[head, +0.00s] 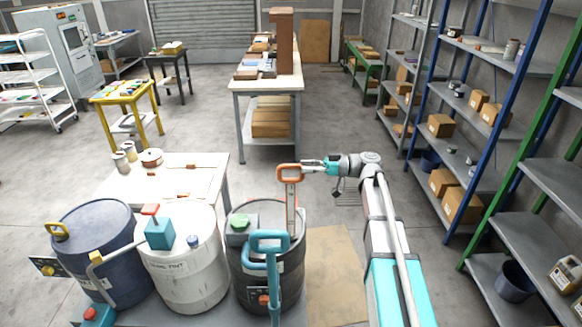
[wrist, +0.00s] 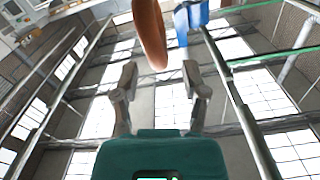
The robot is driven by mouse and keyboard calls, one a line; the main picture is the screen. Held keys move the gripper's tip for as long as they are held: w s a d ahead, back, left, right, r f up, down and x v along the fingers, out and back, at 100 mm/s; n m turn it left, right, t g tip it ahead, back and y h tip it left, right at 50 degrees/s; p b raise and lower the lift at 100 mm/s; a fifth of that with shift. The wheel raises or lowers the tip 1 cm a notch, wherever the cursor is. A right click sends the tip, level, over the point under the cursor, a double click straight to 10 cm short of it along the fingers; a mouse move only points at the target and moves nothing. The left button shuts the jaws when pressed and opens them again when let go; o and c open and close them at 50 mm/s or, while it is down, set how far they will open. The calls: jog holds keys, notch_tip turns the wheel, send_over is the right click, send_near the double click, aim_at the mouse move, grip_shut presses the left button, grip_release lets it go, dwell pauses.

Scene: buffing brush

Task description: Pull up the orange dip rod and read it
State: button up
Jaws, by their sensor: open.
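The orange dip rod has a loop handle (head: 289,168) at the top and a flat greyish shaft below it. The shaft stands upright at the back right of the dark drum (head: 265,272), and its lower part is hidden in the drum. My gripper (head: 306,167) reaches in from the right at handle height. In the wrist view my gripper's fingers (wrist: 160,72) are spread, with nothing held between them. The orange handle (wrist: 150,32) shows just beyond the fingertips, slightly left of the gap's middle. Any marks on the shaft are too small to read.
A teal handle (head: 268,240) rises in front of the dark drum, near the rod. A white drum (head: 185,265) and a blue drum (head: 92,255) stand to the left. A white table (head: 205,180) is behind them. Shelving (head: 470,130) lines the right side, with clear floor before it.

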aim_at(291, 166)
jog(key=shift+a, duration=2.45)
jog(key=shift+c, duration=0.2)
grip_shut()
